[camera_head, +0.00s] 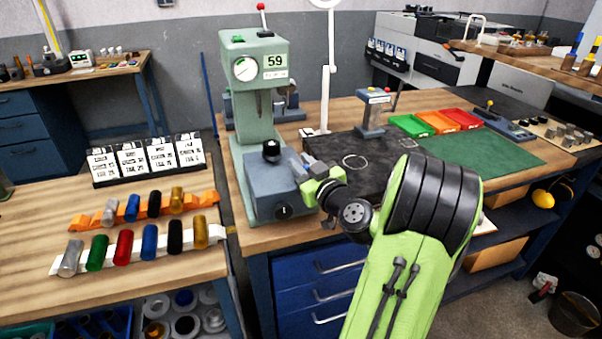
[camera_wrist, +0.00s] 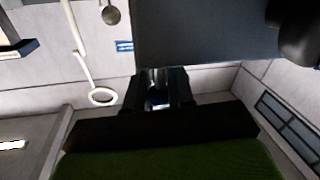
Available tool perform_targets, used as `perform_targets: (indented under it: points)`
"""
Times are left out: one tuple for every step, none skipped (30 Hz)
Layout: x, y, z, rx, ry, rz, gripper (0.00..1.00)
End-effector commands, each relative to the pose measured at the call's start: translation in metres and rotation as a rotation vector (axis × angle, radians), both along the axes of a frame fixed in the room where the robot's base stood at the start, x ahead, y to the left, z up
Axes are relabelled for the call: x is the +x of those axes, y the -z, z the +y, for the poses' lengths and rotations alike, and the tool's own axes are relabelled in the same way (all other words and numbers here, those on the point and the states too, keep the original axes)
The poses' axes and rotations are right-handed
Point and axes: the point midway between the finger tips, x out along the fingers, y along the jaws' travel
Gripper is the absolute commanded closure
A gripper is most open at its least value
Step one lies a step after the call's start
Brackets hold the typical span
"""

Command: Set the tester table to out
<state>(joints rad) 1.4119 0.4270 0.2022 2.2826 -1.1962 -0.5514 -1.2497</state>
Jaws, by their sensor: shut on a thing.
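The green tester (camera_head: 258,85) stands on the bench, with a round dial and a "59" label on its head. Its blue-grey table (camera_head: 268,188) sits low at the front, with a black knob (camera_head: 271,151) on top and a dark round knob (camera_head: 283,212) on its front face. My gripper (camera_head: 303,166) is at the table's right side, at about its top edge, and is shut. In the wrist view my gripper (camera_wrist: 160,88) shows dark fingers close together just below a dark block face (camera_wrist: 200,32). The exact part held between the fingers is hidden.
A black slab (camera_head: 345,150) lies right of the tester, with a small grey stand (camera_head: 374,112) behind it. Green, orange and red trays (camera_head: 436,122) and a green mat (camera_head: 465,155) are farther right.

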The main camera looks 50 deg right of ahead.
Motion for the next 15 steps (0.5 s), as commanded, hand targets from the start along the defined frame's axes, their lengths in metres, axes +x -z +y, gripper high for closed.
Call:
perform_targets:
  points:
    - [-0.0011,0.0013,0.0007,0.004,0.0,0.004,1.0]
    - [-0.0012,0.0012,0.0008,0.006,-0.001,0.005,1.0]
    - [-0.0013,0.001,0.0008,0.006,-0.001,0.006,1.0]
    - [-0.0013,0.001,0.0008,0.006,-0.001,0.006,1.0]
    - [-0.0013,0.0011,0.0007,0.006,-0.001,0.006,1.0]
    - [-0.0013,0.0012,0.0007,0.006,0.0,0.007,1.0]
    - [-0.0013,0.0013,0.0007,0.007,0.0,0.006,1.0]
    - [-0.0014,0.0014,0.0007,0.008,0.0,0.007,1.0]
    - [-0.0014,0.0015,0.0007,0.007,0.0,0.008,0.73]
    - [-0.0014,0.0015,0.0006,0.007,0.0,0.008,0.68]
    - [-0.0014,0.0015,0.0006,0.007,0.0,0.008,0.63]
    - [-0.0013,0.0014,0.0004,0.006,0.0,0.007,0.57]
    - [-0.0013,0.0014,0.0006,0.006,0.0,0.007,0.53]
    - [-0.0012,0.0014,0.0005,0.006,0.0,0.007,0.52]
    - [-0.0011,0.0013,0.0005,0.005,0.0,0.007,0.52]
